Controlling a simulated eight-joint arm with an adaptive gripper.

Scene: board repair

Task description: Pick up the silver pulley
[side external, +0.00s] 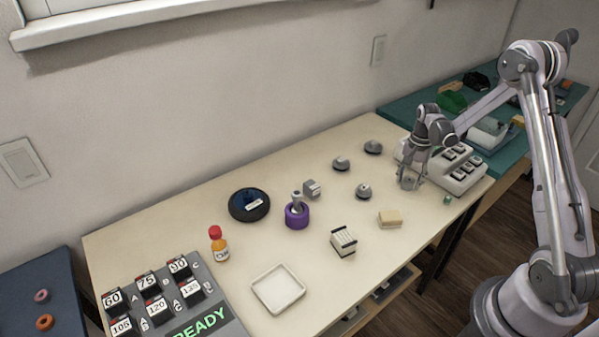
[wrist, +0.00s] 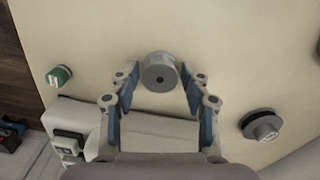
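In the side view my gripper (side external: 409,184) is low at the right of the table, in front of the white button box. A similar grey piece (side external: 363,191) stands to its left; the match between views is not certain.
More grey discs (side external: 341,163) (side external: 373,147) stand behind; one shows at right in the wrist view (wrist: 262,124). A small green piece (side external: 446,199) lies right of my gripper. The white button box (side external: 456,166) is close. A tan block (side external: 390,218) lies in front.

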